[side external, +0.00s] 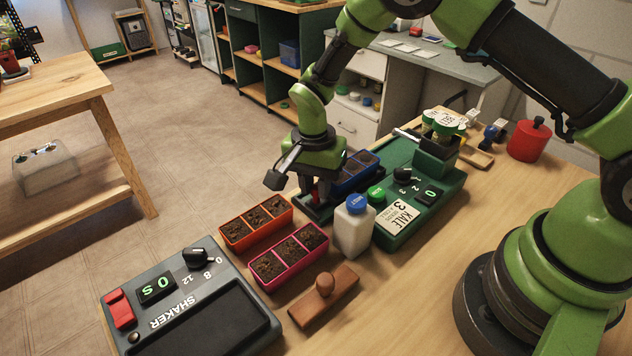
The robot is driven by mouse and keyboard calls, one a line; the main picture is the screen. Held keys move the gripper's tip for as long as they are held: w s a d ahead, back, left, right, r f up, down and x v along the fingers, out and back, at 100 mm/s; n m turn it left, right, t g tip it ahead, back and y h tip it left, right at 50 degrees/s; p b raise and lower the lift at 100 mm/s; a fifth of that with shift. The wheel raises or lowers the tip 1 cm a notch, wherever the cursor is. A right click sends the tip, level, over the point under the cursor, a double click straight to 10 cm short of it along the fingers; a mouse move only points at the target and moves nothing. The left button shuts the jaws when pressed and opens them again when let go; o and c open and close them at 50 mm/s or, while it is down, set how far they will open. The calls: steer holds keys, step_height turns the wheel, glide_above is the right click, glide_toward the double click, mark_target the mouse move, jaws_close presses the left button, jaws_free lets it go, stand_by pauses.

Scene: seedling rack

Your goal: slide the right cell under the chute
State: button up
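A blue cell tray (353,177) with dark soil in its cells sits on the near-left side of the green seeder (403,215). The seeder carries a "KALE 3" card (400,215), a lit display reading 0, and a raised block (435,158) with labelled, green-capped containers on top. I cannot make out the chute opening or which cell is under it. My gripper (312,193) points down at the tray's left end. Its fingertips are small and partly hidden, so I cannot tell whether they touch or grip the tray. My wrist hides part of the tray.
An orange tray (233,231) and a pink tray (268,287), each with three soil cells, stand left of the seeder. A white bottle (354,232) with a blue cap stands close against it.

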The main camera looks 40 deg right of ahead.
jaws_close()
steer(key=d, duration=1.7)
steer(key=shift+d, duration=0.3)
steer(key=o, duration=0.5)
jaws_free()
step_height(320, 180, up, 10)
steer(key=shift+w+a, duration=0.1)
steer(key=shift+w, duration=0.05)
